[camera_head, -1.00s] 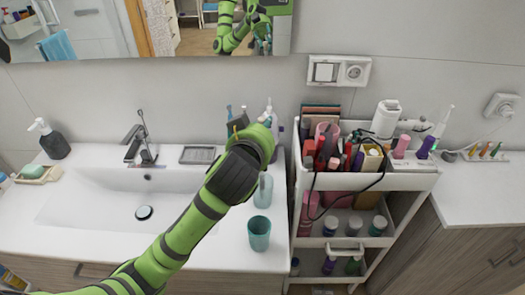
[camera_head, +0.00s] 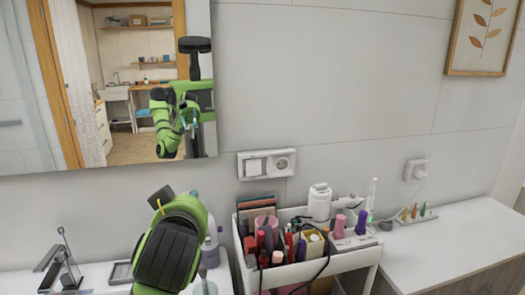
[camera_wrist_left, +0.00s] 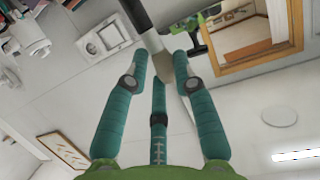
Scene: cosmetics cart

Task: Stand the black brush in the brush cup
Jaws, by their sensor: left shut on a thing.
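In the left wrist view, the teal fingers of my left gripper (camera_wrist_left: 160,68) are shut on the black brush (camera_wrist_left: 137,14). Its dark handle runs toward the top edge, and a paler end lies between the fingers. My right gripper is out of view.
The white cart (camera_head: 345,264) has a top tray crowded with bottles and cosmetics, with a dark cable hanging over it. A clear cup (camera_head: 206,288) stands at the counter's lower edge. The right counter (camera_head: 455,243) is mostly bare.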

